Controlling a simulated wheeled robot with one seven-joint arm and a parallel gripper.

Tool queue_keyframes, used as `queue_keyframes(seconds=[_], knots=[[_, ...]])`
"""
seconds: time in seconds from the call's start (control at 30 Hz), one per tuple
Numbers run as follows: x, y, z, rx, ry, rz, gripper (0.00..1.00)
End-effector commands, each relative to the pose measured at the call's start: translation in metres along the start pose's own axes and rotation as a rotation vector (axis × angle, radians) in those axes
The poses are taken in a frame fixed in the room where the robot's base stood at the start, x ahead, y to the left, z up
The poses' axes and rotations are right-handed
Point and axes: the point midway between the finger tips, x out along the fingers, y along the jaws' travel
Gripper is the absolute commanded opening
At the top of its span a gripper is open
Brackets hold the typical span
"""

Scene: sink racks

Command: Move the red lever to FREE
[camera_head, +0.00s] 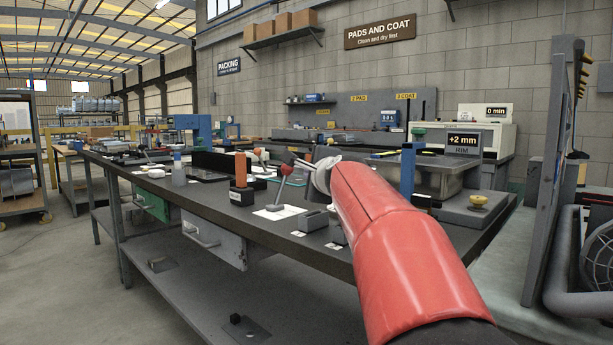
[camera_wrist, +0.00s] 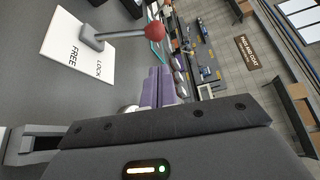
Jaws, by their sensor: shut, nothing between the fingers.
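The red lever is a grey shaft with a red ball knob (camera_wrist: 155,31) on a grey pivot block. It stands on a white card (camera_wrist: 62,45) printed FREE and LOCK. In the wrist view the shaft points right, toward the LOCK side of the card, away from FREE. In the head view the knob (camera_head: 286,169) sits up and slightly right of its base. My gripper (camera_wrist: 158,72) is shut and empty, its fingertips close to the knob but apart from it. In the head view my gripper (camera_head: 303,163) is just right of the knob, partly hidden by my red arm.
Small grey blocks (camera_head: 312,220) sit right of the card near the bench's front edge. Air above the lever is clear.

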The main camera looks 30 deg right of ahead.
Motion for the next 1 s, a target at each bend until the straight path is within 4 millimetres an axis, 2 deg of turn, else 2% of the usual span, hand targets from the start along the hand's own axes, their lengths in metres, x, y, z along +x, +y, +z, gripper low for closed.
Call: queue_keyframes(seconds=[0.3, 0.5, 0.7, 1.0], knots=[[0.057, -0.002, 0.002, -0.001, -0.003, 0.006, 0.0], [0.083, 0.0, 0.002, -0.003, -0.003, 0.005, 0.0], [0.09, 0.001, 0.001, -0.004, -0.001, 0.002, 0.0], [0.09, 0.002, 0.001, -0.005, -0.002, 0.002, 0.0]])
